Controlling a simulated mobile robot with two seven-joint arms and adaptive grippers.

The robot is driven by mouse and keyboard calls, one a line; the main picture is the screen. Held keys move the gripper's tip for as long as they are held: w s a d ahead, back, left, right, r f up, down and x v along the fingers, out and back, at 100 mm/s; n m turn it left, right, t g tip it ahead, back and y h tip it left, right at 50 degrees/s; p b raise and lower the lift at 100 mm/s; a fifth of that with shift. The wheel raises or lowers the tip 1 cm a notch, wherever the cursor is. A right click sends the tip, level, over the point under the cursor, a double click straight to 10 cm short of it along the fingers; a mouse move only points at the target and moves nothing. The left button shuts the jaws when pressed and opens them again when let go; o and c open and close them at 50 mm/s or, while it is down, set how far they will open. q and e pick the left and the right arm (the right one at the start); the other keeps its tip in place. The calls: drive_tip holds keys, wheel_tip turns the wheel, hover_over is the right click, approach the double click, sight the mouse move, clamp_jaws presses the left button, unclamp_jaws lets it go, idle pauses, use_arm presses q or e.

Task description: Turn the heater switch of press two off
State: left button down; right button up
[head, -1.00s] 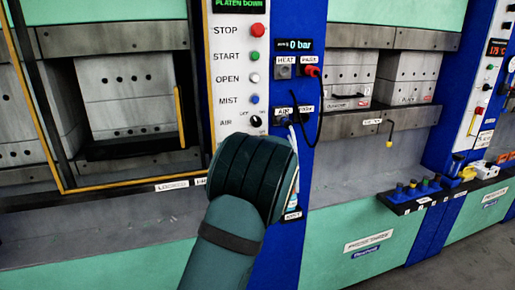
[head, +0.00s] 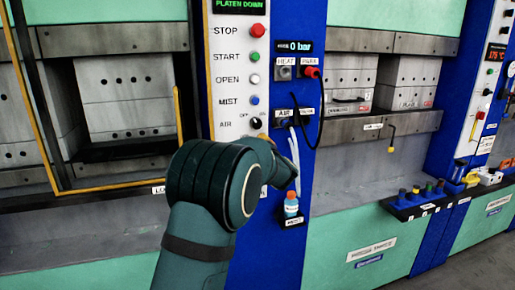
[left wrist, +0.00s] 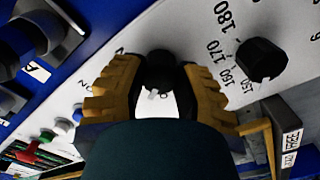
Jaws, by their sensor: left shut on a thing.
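In the left wrist view my left gripper (left wrist: 160,84) has its yellow ridged fingers on both sides of a small black knob (left wrist: 158,66) on the white panel, and is shut on it. The knob has a white pointer mark. Part of the lettering near it is covered, so I cannot read its setting surely. The panel's display reads PLATEN DOWN. My right gripper is in neither view.
A larger black dial (left wrist: 261,60) with temperature numbers sits close beside the gripped knob. The AIR knob (head: 256,123) is just above my arm. A hose and a small bottle (head: 291,205) are right of it. An open press chamber (head: 125,110) stands left.

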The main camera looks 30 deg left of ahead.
use_arm(q)
drive_tip(key=shift+f, duration=0.1)
drive_tip(key=c, duration=0.6)
unclamp_jaws()
drive_tip(key=shift+w, duration=0.1)
drive_tip(key=v, duration=1.2)
